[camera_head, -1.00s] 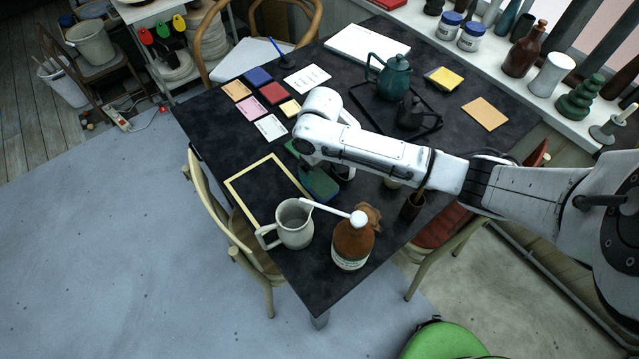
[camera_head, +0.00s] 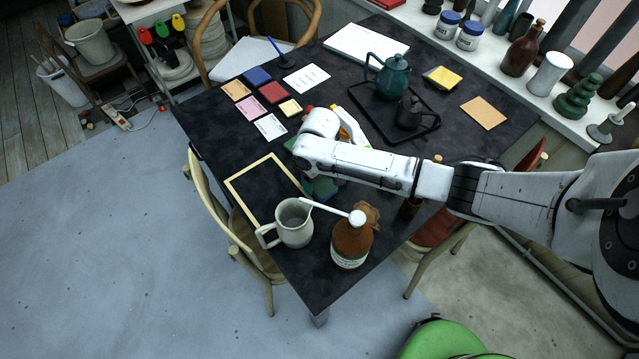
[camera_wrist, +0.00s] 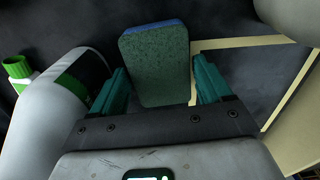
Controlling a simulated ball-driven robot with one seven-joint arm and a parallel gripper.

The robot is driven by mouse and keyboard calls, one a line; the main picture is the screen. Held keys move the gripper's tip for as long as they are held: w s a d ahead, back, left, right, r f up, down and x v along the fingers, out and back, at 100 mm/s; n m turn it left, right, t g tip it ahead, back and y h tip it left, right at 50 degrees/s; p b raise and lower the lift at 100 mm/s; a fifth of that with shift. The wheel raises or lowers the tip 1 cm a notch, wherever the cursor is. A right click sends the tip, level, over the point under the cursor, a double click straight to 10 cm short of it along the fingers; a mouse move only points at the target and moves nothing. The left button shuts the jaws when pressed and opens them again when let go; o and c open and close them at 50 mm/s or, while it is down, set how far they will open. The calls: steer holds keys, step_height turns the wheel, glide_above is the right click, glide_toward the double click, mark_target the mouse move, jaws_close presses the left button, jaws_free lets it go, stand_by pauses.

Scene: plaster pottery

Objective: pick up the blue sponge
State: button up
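The blue sponge (camera_wrist: 155,65) shows in the wrist view as a rounded block with a speckled green face and a blue edge at the top. My gripper (camera_wrist: 160,84) is open, with one teal finger on each side of the sponge's near part. I cannot tell whether the fingers are around it or still above it. In the head view, part of the sponge (camera_head: 323,188) shows on the dark table (camera_head: 395,228) below my white arm. My arm hides the rest of it and most of the gripper.
A thin wooden frame (camera_head: 241,200) lies left of the sponge. A grey pitcher (camera_head: 294,225) and a brown bottle (camera_head: 352,245) stand toward the near edge. A teal teapot (camera_head: 393,78) is farther back. A white bottle with a green cap (camera_wrist: 18,68) shows at left in the wrist view.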

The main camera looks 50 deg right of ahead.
mark_target(320, 182)
steer(key=c, duration=0.7)
steer(key=shift+o, duration=0.2)
steer(key=shift+r, duration=0.1)
steer(key=shift+r, duration=0.4)
step_height(320, 182, up, 2)
steer(key=shift+r+b, duration=0.25)
steer(key=shift+b, duration=0.2)
steer(key=s+r, duration=0.4)
steer(key=r, duration=0.1)
steer(key=shift+s, duration=0.15)
steer(key=s+r, duration=0.4)
steer(key=s, duration=0.5)
steer(key=shift+s+a+r+b, duration=0.15)
steer(key=shift+s+r+b, duration=0.15)
steer(key=shift+s, duration=0.05)
